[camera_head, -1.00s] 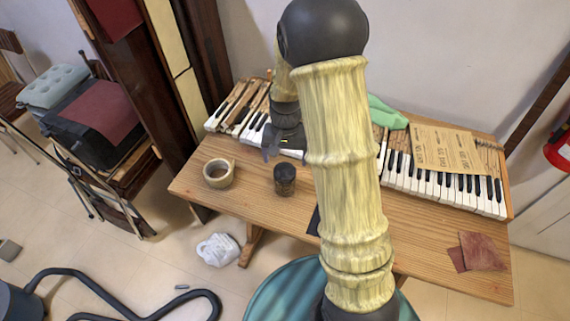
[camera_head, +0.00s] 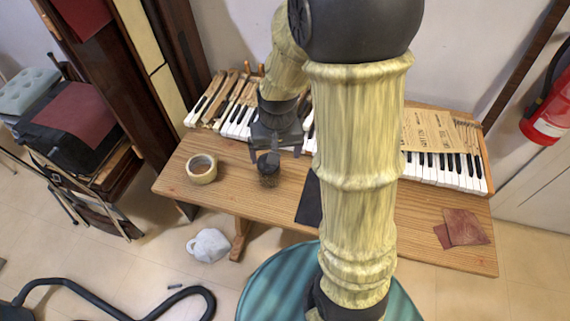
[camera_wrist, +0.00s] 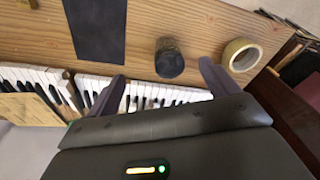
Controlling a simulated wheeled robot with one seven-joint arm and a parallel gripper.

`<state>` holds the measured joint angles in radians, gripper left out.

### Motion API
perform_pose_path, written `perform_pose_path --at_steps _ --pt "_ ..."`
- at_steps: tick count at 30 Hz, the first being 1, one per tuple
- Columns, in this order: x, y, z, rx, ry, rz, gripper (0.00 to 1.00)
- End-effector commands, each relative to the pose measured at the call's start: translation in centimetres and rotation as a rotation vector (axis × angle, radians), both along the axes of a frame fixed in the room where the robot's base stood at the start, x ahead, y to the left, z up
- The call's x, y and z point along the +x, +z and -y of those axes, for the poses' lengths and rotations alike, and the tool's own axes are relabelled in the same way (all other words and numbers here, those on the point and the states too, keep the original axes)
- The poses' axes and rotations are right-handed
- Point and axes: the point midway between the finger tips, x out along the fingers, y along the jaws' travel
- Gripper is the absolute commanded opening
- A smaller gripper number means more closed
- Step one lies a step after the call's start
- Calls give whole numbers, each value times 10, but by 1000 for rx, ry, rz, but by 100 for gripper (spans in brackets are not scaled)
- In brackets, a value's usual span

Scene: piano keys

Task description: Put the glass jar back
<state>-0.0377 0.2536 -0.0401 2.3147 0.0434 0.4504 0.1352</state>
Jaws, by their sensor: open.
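The glass jar (camera_head: 268,174) is small, with a dark top, and stands upright on the wooden table (camera_head: 230,200). The wrist view shows the jar (camera_wrist: 169,60) from above, beyond and between my fingertips. My gripper (camera_head: 272,158) is open and empty over the table, close to the jar on its keyboard side. In the wrist view my gripper's two fingers (camera_wrist: 160,80) are spread wide. In the head view a finger overlaps the jar's top, and I cannot tell whether they touch.
A tape roll (camera_head: 201,168) lies left of the jar. Piano keys (camera_head: 238,118) line the table's back. A dark sheet (camera_head: 309,202) lies right of the jar, and reddish cloth pieces (camera_head: 464,228) lie at the far right. The table front near the jar is clear.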

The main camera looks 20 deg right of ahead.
Motion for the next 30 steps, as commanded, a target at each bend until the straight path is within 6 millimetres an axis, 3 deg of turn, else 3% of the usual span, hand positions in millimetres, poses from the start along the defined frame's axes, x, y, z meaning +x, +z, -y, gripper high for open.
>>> perform_pose_path --at_steps 3,9,19,26,30 --pt "-37 18 0 -15 83 58 86" --pt "-71 27 3 -38 164 107 86" --pt "-73 28 3 -40 171 109 86" --pt "-72 57 3 -39 170 109 86" --pt "-72 57 3 -39 170 109 86"
